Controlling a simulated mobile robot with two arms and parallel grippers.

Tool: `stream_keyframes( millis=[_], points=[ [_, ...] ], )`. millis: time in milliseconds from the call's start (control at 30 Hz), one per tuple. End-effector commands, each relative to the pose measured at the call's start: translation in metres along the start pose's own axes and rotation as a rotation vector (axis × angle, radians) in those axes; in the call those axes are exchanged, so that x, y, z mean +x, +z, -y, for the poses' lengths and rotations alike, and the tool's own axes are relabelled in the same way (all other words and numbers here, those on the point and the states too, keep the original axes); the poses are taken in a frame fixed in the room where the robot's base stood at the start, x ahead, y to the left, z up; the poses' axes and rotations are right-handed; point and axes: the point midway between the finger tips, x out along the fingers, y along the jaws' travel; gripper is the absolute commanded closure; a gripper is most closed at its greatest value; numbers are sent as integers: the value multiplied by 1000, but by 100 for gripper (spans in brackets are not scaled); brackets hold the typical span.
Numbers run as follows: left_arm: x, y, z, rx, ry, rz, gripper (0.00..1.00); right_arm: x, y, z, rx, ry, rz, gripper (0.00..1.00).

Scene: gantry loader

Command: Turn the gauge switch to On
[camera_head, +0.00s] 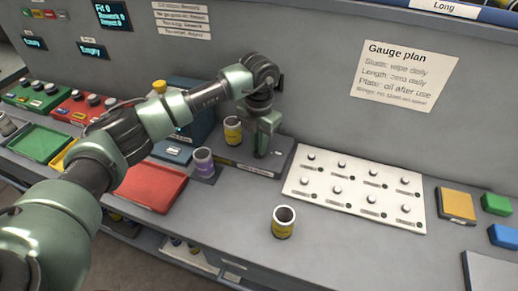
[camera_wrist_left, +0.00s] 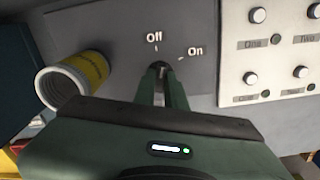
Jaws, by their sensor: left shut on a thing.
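My left gripper (camera_head: 261,152) reaches down over the grey gauge base (camera_head: 255,168), in front of the wall. In the left wrist view the shut fingers (camera_wrist_left: 161,72) meet on the small dark knob of the gauge switch (camera_wrist_left: 160,65), just below the "Off" label. The "On" label is to the right of it. The fingers hide most of the knob, so I cannot tell exactly where it points. In the head view the switch is hidden behind the gripper. My right gripper is not in view.
A yellow-labelled cup (camera_head: 232,131) stands on the base, close left of my gripper; a purple one (camera_head: 204,163) is nearby. A white panel of knobs (camera_head: 350,211) lies to the right. Another cup (camera_head: 284,222) stands in front. A red tray (camera_head: 150,188) lies left.

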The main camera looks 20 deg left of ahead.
Motion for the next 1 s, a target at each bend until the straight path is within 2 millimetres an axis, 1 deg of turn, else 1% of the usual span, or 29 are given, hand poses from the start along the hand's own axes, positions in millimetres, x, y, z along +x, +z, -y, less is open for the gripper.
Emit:
stream_keyframes(
  millis=[33, 400, 700, 1000],
  points=[
    [3, 1, -1, 45, 2, 5, 100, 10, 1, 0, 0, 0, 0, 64],
    [2, 1, -1, 390, 2, 5, 100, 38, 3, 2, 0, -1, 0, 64],
    [1, 1, 0, 611, 2, 4, 100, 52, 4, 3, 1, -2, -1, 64],
    [0, 1, 0, 727, 1, 4, 100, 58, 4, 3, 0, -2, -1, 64]
  ],
)
